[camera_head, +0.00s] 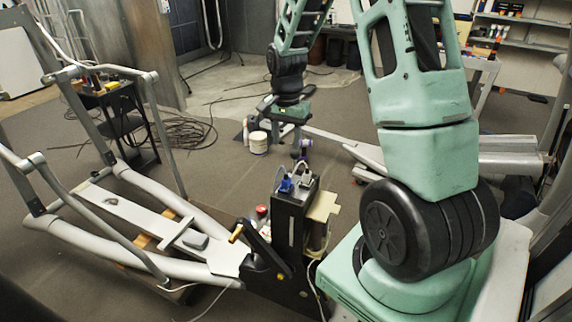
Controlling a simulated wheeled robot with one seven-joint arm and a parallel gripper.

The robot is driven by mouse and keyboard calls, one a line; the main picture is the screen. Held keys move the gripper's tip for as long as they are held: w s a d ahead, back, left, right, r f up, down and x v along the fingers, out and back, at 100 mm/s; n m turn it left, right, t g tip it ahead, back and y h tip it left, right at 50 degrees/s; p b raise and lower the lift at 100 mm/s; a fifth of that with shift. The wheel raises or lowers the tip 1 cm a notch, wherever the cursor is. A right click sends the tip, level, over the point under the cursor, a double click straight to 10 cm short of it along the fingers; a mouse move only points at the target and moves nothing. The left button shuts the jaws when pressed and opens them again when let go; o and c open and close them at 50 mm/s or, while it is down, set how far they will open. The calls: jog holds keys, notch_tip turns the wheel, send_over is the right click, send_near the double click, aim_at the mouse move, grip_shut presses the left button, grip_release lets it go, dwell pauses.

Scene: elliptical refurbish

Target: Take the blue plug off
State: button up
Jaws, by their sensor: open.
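The blue plug (286,184) sits on the top face of a tall black box (289,228), near its left side. A pale plug or connector (300,172) stands close beside it on the same top. My gripper (300,150) hangs from my green arm above and behind the black box in the picture, apart from the blue plug. It is open. The fingers are small and dark here, and I see nothing held between them.
A grey elliptical frame (125,207) with long rails fills the left floor. A red-capped container (262,211) and a crank arm (262,247) are left of the box. Pale cables hang at its right. White containers (258,142) and coiled cables (180,132) lie behind.

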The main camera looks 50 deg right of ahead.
aim_at(286, 174)
notch_tip(286, 174, down, 14)
jog(key=p, duration=0.3)
jog(key=shift+f, duration=0.2)
grip_shut()
